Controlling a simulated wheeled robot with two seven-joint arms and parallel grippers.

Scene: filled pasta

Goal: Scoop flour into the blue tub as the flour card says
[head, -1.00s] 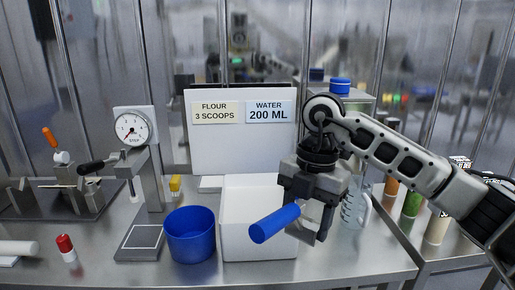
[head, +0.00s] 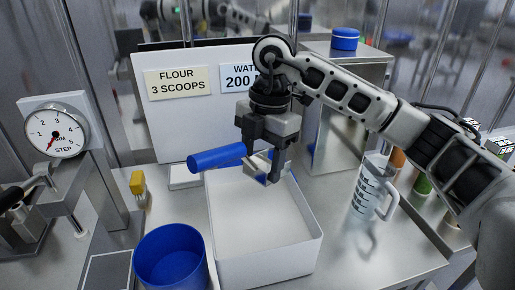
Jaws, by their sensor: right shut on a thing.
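The flour card (head: 177,81) on the white board reads "FLOUR 3 SCOOPS". The blue tub (head: 171,262) stands at the lower left, and its visible inside wall is plain blue. A white open bin (head: 265,262) stands just right of it; its inside looks pale, and I cannot tell flour from the white walls. My right gripper (head: 268,168) is shut on a scoop with a blue handle (head: 216,158) and a small metal part beside the fingers. It holds the scoop over the bin's back part, with the handle pointing left. My left gripper is not in view.
A dial device (head: 55,132) stands at the left, with a yellow-topped item (head: 138,184) beside it. A clear measuring jug (head: 370,190) stands right of the bin. A blue-lidded container (head: 344,39) sits on a metal box behind. The table's front right is clear.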

